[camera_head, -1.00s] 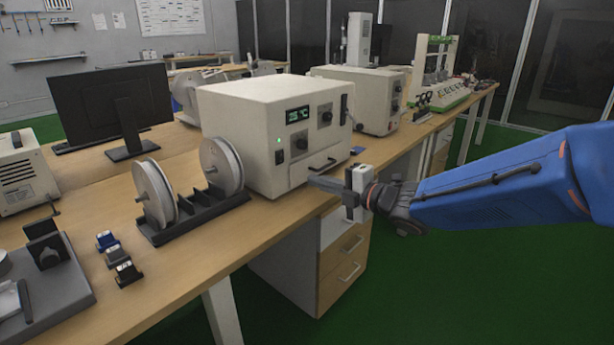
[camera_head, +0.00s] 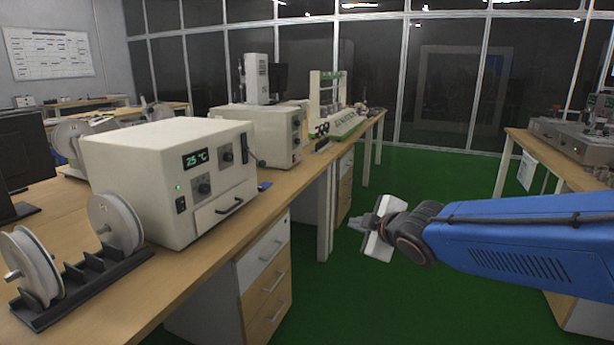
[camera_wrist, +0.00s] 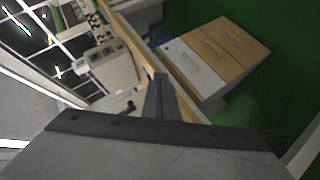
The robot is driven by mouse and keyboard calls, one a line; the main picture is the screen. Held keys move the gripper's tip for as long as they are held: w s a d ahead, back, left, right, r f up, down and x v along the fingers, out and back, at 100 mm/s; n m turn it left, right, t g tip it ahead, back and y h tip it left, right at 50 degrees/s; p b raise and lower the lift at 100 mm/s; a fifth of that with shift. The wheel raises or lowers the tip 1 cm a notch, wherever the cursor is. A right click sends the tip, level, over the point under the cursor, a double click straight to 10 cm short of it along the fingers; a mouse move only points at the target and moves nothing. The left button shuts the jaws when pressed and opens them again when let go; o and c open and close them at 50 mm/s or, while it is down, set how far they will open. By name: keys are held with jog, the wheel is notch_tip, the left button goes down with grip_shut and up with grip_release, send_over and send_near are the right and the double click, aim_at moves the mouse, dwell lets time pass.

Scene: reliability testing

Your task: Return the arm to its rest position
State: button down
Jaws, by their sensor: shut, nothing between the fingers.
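My gripper (camera_head: 368,240) shows at the end of my blue arm, on the right in the head view. It is over the green floor, to the right of the workbench edge, and touches nothing. In the wrist view the fingers (camera_wrist: 160,98) are together with nothing between them. A cream oven-like box (camera_head: 165,180) with a "25 °C" display and a drawer handle stands on the bench, left of my gripper and apart from it.
The wooden workbench (camera_head: 225,228) runs along the left, with drawers (camera_head: 268,290) below. A spool rack (camera_head: 85,290) stands at its front. Another bench (camera_head: 545,150) is at the right behind my arm. Open green floor (camera_head: 400,175) lies between.

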jog(key=s+d+f+m+g+h, duration=0.25)
jog(key=s+d+m, duration=0.35)
jog(key=s+d, duration=0.3)
jog(key=s+d+f+m+g+h, duration=0.2)
jog(key=s+d+f+m, duration=0.3)
jog(key=s+d, duration=0.4)
jog(key=s+f+m+g, duration=0.1)
jog(key=s+m, duration=0.1)
jog(key=s, duration=0.3)
jog(key=s+a+f+m+g, duration=0.1)
jog(key=s+m+g, duration=0.1)
jog(key=s, duration=0.4)
jog(key=shift+s+f+m, duration=0.15)
jog(key=shift+f+m, duration=0.1)
jog(key=shift+m, duration=0.15)
jog(key=shift+a, duration=0.1)
